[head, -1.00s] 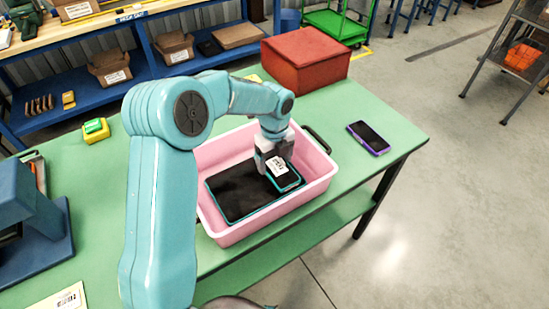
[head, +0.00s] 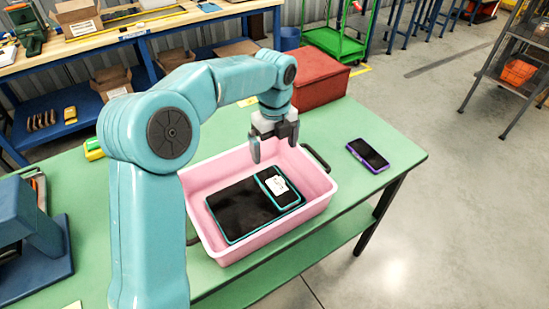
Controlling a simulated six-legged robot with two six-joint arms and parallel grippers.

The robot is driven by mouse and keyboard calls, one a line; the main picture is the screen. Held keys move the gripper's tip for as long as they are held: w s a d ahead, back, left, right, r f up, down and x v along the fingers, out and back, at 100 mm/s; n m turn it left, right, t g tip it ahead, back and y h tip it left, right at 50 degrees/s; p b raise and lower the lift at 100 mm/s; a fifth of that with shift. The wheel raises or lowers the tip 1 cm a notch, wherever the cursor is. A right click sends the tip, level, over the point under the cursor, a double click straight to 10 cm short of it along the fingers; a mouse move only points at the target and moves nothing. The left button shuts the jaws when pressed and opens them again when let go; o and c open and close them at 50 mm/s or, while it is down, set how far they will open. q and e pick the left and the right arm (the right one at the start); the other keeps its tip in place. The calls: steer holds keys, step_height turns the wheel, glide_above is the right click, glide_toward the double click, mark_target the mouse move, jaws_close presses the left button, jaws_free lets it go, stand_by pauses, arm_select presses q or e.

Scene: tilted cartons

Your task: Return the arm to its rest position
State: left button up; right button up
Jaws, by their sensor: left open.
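My left arm (head: 205,88) comes in from the left and arches over the green table. My left gripper (head: 273,151) is open and empty, above the back part of the pink bin (head: 309,211). In the bin lies a dark tablet with a teal edge (head: 233,214). A smaller teal-edged phone with a white label (head: 280,190) lies at the tablet's right side, seemingly partly on it. The gripper is apart from both. My right gripper is not in view.
A red box (head: 318,82) stands at the table's back. A purple-edged phone (head: 368,155) lies right of the bin. A yellow-and-green object (head: 93,149) and a blue device (head: 30,235) are on the left. The table's right end is mostly clear.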

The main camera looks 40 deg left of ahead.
arm_select(q)
steer(key=shift+r, duration=0.4)
